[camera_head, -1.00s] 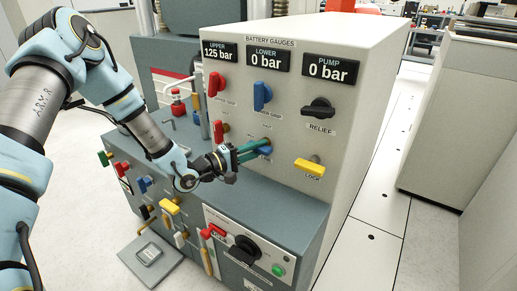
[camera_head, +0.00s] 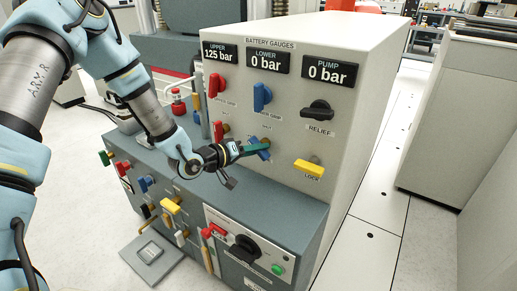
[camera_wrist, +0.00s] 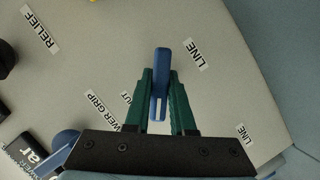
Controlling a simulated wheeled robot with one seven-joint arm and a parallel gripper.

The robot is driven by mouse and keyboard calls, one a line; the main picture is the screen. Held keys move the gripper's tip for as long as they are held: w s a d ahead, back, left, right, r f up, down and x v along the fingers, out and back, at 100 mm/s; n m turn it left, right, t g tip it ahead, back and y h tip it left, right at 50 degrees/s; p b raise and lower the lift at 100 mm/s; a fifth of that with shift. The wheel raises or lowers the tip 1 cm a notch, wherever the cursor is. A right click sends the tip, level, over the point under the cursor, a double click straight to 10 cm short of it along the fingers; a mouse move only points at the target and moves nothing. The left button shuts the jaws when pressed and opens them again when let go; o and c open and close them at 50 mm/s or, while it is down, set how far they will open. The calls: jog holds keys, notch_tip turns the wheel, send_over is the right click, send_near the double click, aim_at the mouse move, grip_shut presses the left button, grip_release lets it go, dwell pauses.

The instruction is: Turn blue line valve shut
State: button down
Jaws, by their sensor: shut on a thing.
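The blue line valve handle (camera_head: 264,154) is low on the front of the gauge panel, under the lower gauge column. In the head view it sits tilted and partly hidden by my fingers. My gripper (camera_head: 252,149) reaches it from the left, its green fingers shut on the handle. In the wrist view the blue handle (camera_wrist: 161,70) stands between the two green fingertips (camera_wrist: 160,92), with a "LINE" label beside it.
The gauges read upper 125 bar, lower 0 bar, pump 0 bar. Nearby are a blue lower grip valve (camera_head: 262,96), a red handle (camera_head: 222,131), a black relief knob (camera_head: 318,110) and a yellow lock handle (camera_head: 308,169). A grey ledge (camera_head: 270,195) lies below.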

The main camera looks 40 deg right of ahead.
jog(key=m+t+y+b, duration=0.1)
jog(key=m+t+b, duration=0.1)
jog(key=m, duration=0.2)
jog(key=shift+f, duration=0.15)
jog(key=shift+m+t+y+b, duration=0.6)
jog(key=shift+m+t+b, duration=0.4)
jog(key=shift+m+b, duration=0.6)
jog(key=c, duration=0.8)
grip_release()
jog(key=shift+o, duration=0.2)
jog(key=shift+a+r, duration=0.1)
jog(key=shift+r, duration=0.1)
jog(key=v, duration=1)
jog(key=shift+s+a, duration=0.15)
jog(key=shift+a, duration=0.15)
